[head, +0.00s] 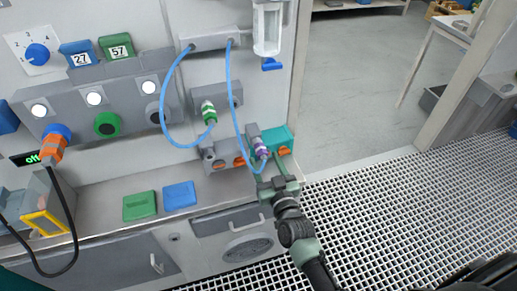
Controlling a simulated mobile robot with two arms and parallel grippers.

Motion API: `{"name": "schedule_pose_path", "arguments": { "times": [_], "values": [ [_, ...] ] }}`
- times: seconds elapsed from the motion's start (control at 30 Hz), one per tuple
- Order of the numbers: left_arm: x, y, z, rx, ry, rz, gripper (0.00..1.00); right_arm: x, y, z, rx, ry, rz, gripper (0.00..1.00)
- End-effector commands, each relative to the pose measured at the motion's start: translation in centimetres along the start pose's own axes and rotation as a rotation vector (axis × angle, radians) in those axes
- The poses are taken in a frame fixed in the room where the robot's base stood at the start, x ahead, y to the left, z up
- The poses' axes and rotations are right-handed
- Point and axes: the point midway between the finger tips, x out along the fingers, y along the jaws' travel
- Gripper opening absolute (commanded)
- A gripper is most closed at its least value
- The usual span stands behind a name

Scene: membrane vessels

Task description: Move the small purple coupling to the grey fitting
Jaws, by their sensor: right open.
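The small purple coupling (261,147), banded with white, sits at the end of a blue hose (237,110), low on the panel by a grey and teal block. My right gripper (262,163) is open, its green fingers reaching up around the coupling's lower end; whether they touch it I cannot tell. A grey fitting (237,97) shows on the grey bracket higher up, right of a green-banded coupling (209,111). Another grey piece (253,131) is just above the purple coupling. My left gripper is not in view.
The second blue hose (166,105) loops from the top bar to the green-banded coupling. A teal block (276,141) stands close right of the purple coupling. Green (140,206) and blue (179,195) blocks lie on the ledge.

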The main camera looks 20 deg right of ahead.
Motion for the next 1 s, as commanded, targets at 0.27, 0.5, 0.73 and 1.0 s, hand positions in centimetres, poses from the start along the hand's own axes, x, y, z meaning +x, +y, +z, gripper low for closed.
{"name": "schedule_pose_path", "arguments": {
  "times": [0.27,0.5,0.73,1.0],
  "values": [
    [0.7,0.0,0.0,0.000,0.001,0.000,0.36,3.1,0.0,0.1,0.000,0.000,0.001,0.55],
    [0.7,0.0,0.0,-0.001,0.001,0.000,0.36,3.8,0.0,0.0,0.000,0.000,0.000,0.55],
    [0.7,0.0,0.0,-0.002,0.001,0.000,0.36,3.8,0.0,0.0,0.000,0.000,0.000,0.55],
    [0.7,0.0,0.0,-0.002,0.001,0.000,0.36,3.7,0.0,0.0,-0.001,0.000,0.000,0.55]
  ]
}}
